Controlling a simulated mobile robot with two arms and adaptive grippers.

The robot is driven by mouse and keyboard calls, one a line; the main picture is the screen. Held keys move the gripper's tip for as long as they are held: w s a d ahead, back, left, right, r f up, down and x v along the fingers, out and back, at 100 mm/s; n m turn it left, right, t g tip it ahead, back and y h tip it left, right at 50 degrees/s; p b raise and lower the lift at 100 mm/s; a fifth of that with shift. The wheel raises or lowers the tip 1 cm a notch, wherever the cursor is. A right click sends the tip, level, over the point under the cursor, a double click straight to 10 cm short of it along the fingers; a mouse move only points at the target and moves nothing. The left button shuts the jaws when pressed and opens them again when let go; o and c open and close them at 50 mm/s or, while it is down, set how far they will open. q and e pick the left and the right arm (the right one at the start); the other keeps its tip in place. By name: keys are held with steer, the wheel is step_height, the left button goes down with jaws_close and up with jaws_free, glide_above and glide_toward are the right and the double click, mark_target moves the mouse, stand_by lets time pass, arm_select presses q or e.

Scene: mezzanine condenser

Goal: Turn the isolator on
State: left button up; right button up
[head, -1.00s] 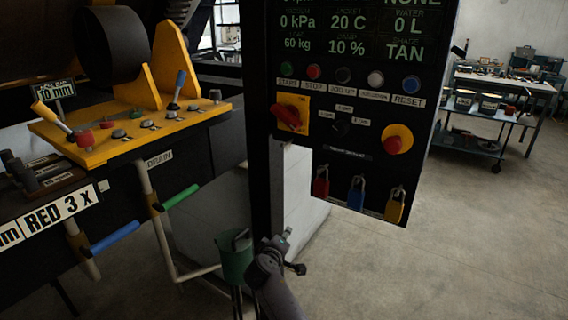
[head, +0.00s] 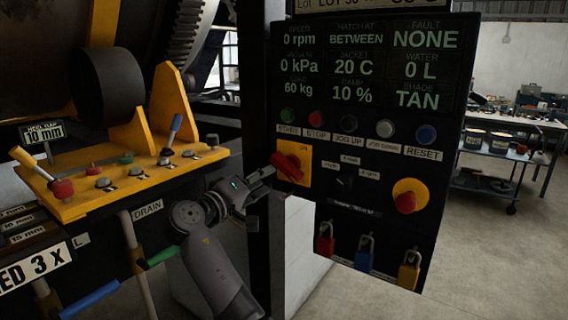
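The isolator is a red rotary handle (head: 287,167) on a yellow square plate (head: 303,155), at the left edge of the black control panel (head: 375,220). The handle lies slanted, from upper left to lower right. My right gripper (head: 266,180) comes up from below, with its fingertips at the left end of the handle. I cannot tell whether the fingers touch the handle or how far apart they are. My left gripper is out of view.
A red emergency-stop knob (head: 407,202) on a yellow disc sits right of the isolator. A row of push buttons (head: 346,123) runs above it. Red, blue and yellow padlocks (head: 364,254) hang below. A yellow lever console (head: 120,180) stands left, near my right arm.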

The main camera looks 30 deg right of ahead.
mark_target(282, 169)
steer(key=p+x, duration=0.2)
steer(key=x, duration=0.7)
steer(key=shift+d+p, duration=0.15)
steer(key=shift+p, duration=0.15)
steer(key=shift+w+d, duration=0.2)
steer(key=shift+d, duration=0.15)
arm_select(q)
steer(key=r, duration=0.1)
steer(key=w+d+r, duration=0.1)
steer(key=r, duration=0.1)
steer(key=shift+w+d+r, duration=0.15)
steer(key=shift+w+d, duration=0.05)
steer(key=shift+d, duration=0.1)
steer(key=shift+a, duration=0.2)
arm_select(e)
steer(key=shift+c, duration=0.8)
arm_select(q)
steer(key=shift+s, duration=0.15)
arm_select(e)
jaws_close()
